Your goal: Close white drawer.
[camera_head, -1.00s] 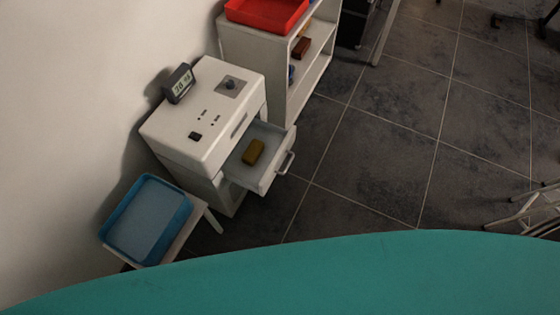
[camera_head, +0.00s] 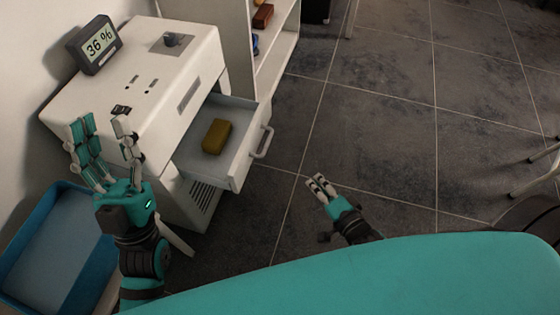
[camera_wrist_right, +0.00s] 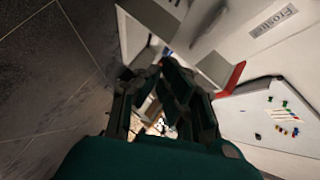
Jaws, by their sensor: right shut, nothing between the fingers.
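The white drawer (camera_head: 247,152) is pulled out of the white cabinet (camera_head: 160,75) in the head view, with its handle (camera_head: 263,142) facing right. A mustard-brown block (camera_head: 217,136) lies inside it. My left gripper (camera_head: 104,128) has its fingers spread and empty; in the picture it overlaps the left part of the cabinet, away from the handle. My right gripper (camera_head: 318,184) is shut and empty, below and right of the handle and apart from the drawer. Its fingers also fill the middle of the right wrist view (camera_wrist_right: 167,75).
A blue tray (camera_head: 30,230) is at the lower left. Tiled floor right of the drawer is clear. The right wrist view shows a whiteboard (camera_wrist_right: 255,112).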

